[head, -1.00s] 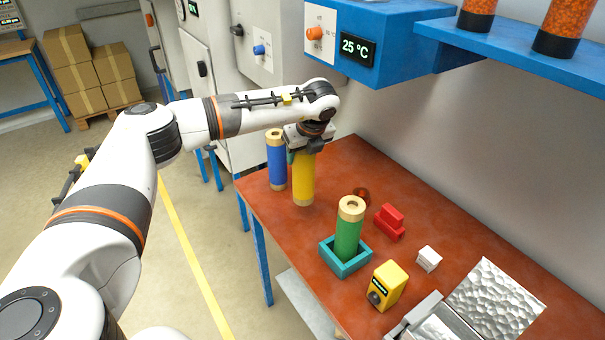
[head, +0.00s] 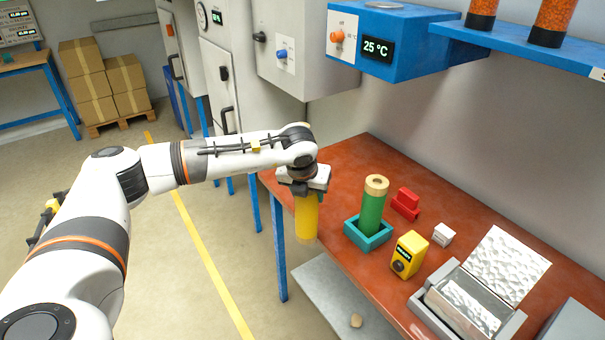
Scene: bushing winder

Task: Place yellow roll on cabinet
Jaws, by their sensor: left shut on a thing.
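The yellow roll (head: 306,218) hangs upright below my left gripper (head: 304,191), which is shut on its top end. The roll overlaps the table's left front edge in the head view, and its lower end shows against the floor and a table leg. Grey-white cabinets stand along the wall behind: one with a black handle (head: 218,85) and a wall-mounted one (head: 290,65) with a black and a blue knob. My right gripper is not in view.
On the red-brown table (head: 350,165) a green roll (head: 372,208) stands in a teal holder (head: 368,238). A red block (head: 405,203), yellow device (head: 409,254), white cube (head: 443,234) and metal box (head: 465,305) stand nearby. The blue temperature unit (head: 385,45) overhangs. Floor at left is open.

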